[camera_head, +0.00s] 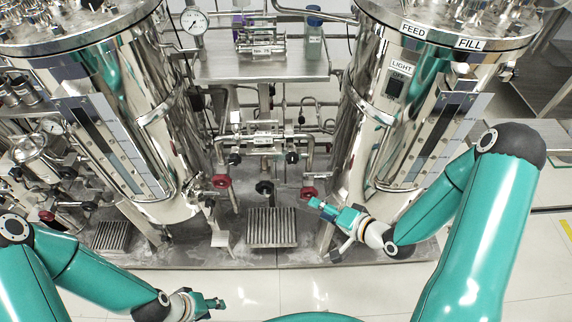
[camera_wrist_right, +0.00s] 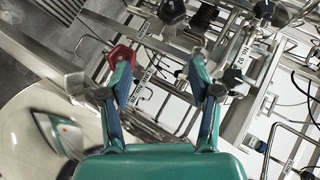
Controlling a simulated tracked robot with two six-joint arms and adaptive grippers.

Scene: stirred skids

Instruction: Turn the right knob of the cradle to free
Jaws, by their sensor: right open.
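Between the two steel vessels, a row of knobs sits on the pipework: a left red knob (camera_head: 221,181), a black knob (camera_head: 264,187) and a right red knob (camera_head: 308,192). Above them is a labelled metal bracket (camera_head: 262,140) with a small black knob (camera_head: 292,157) at its right. I cannot tell which part is the cradle, or read a "free" mark. My right gripper (camera_head: 315,204) is open, just below the right red knob. In the right wrist view that gripper (camera_wrist_right: 160,78) is empty, with a red knob (camera_wrist_right: 122,54) by its left fingertip. My left gripper (camera_head: 215,304) is low at the front.
The left vessel (camera_head: 170,130) and right vessel (camera_head: 355,140) flank the knobs. A floor grate (camera_head: 272,228) lies below the knobs. A shelf (camera_head: 225,68) with bottles and a gauge (camera_head: 194,21) stands behind. Thin pipes crowd the gap. The pale floor in front is clear.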

